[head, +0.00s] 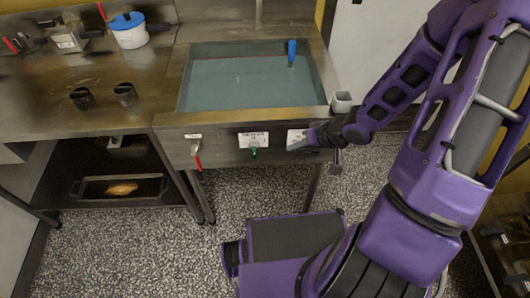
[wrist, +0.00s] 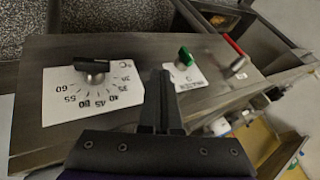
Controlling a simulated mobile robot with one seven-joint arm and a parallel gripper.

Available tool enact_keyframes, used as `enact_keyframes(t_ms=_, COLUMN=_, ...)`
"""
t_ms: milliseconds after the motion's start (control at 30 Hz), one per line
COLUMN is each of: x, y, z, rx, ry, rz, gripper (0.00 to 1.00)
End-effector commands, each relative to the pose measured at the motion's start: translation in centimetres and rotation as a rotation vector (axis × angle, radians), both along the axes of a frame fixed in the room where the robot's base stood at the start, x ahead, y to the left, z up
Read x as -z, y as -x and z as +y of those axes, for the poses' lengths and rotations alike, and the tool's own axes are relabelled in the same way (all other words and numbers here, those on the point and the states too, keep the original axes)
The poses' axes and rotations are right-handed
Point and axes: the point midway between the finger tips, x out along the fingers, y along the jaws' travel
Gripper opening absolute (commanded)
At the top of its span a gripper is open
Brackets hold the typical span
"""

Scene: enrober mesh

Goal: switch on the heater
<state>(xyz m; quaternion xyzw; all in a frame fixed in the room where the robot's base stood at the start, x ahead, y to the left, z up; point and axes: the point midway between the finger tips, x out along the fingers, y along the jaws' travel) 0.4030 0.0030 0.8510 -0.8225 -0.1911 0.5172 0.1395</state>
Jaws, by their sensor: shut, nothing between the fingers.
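The heater's water bath, a steel tank (head: 180,148) of bluish water, has a front panel with controls. A green switch (head: 254,152) sits on a white plate in the middle of it; it also shows in the wrist view (wrist: 185,56). A black dial (wrist: 92,66) on a plate marked with numbers up to 60 is on the other side of my gripper in the wrist view. My gripper (head: 299,144) is shut and empty at the right of the panel. In the wrist view its fingertips (wrist: 162,76) appear between dial and switch; contact cannot be told. In the head view my gripper hides the dial.
A red-handled lever (head: 197,158) hangs at the panel's left and shows in the wrist view (wrist: 235,45). A blue object (head: 292,52) stands in the bath. Two dark cups (head: 125,94) and a white-and-blue pot (head: 129,31) stand on the left counter. A tray (head: 92,200) sits below.

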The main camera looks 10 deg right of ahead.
Motion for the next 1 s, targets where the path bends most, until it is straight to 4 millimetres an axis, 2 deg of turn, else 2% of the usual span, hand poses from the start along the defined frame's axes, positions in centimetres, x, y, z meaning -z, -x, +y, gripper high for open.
enact_keyframes(t_ms=167, x=1.7, y=-0.7, z=1.1, rx=-0.005, ry=0.000, rz=0.003, gripper=0.00)
enact_keyframes(t_ms=533, x=8.2, y=-3.8, z=4.5, rx=-0.004, ry=0.002, rz=0.001, gripper=0.00)
enact_keyframes(t_ms=800, x=7.8, y=-3.9, z=7.6, rx=-0.002, ry=0.003, rz=0.000, gripper=0.00)
enact_keyframes(t_ms=1000, x=7.7, y=-3.9, z=8.3, rx=0.000, ry=0.002, rz=0.000, gripper=0.00)
